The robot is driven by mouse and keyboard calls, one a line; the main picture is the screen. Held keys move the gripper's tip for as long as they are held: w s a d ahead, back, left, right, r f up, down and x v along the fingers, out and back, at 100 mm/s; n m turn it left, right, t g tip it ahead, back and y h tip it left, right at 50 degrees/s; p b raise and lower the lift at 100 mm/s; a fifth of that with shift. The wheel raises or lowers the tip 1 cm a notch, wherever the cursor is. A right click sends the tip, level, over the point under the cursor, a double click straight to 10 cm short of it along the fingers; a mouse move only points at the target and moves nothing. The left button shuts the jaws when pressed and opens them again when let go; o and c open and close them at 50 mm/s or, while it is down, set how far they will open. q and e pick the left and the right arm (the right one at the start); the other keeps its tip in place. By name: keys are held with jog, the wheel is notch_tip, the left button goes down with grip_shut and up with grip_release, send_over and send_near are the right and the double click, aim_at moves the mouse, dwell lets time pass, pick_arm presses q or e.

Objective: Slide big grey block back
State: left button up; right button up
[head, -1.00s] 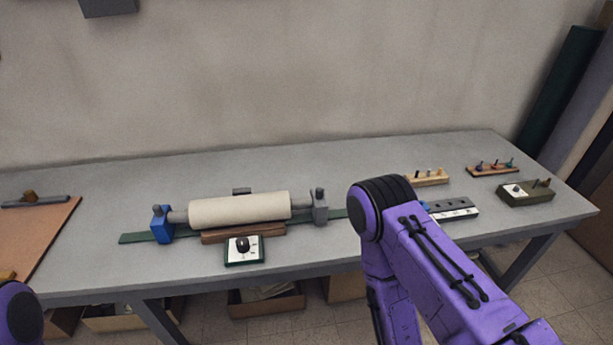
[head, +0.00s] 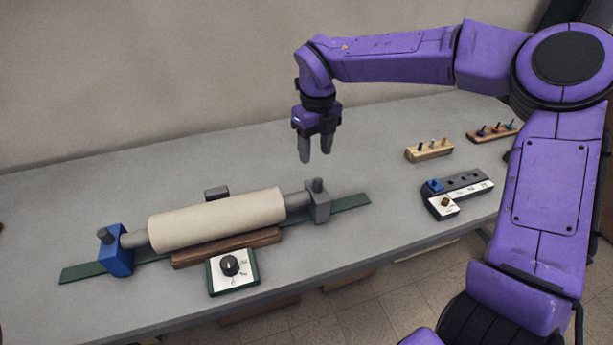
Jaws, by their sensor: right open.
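The big grey block (head: 319,206) stands at the right end of the cream roller (head: 217,219), on a dark green rail (head: 350,203). It has a grey knob on top, and the roller's grey shaft meets its left side. A blue block (head: 116,257) stands at the roller's left end. My right gripper (head: 316,157) is open and empty, pointing down in the air above the table, above and behind the grey block in the picture. My left gripper is not in view.
A wooden bar (head: 228,247) and a dial box (head: 232,270) lie in front of the roller. A small dark block (head: 216,193) is behind it. Peg racks (head: 429,151) and a labelled grey strip (head: 460,191) are at right.

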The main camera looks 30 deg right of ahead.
aim_at(318, 179)
jog(key=s+f, duration=0.1)
jog(key=f, duration=0.2)
jog(key=s+f, duration=0.1)
jog(key=f, duration=0.1)
jog(key=shift+s, duration=0.3)
jog(key=f, duration=0.1)
jog(key=w+f, duration=0.1)
jog(key=f, duration=0.1)
jog(key=w+f, duration=0.1)
jog(key=shift+f, duration=0.15)
jog(key=shift+s, duration=0.5)
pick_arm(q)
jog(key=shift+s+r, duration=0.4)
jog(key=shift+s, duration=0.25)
pick_arm(e)
jog(key=shift+w, duration=0.15)
grip_shut()
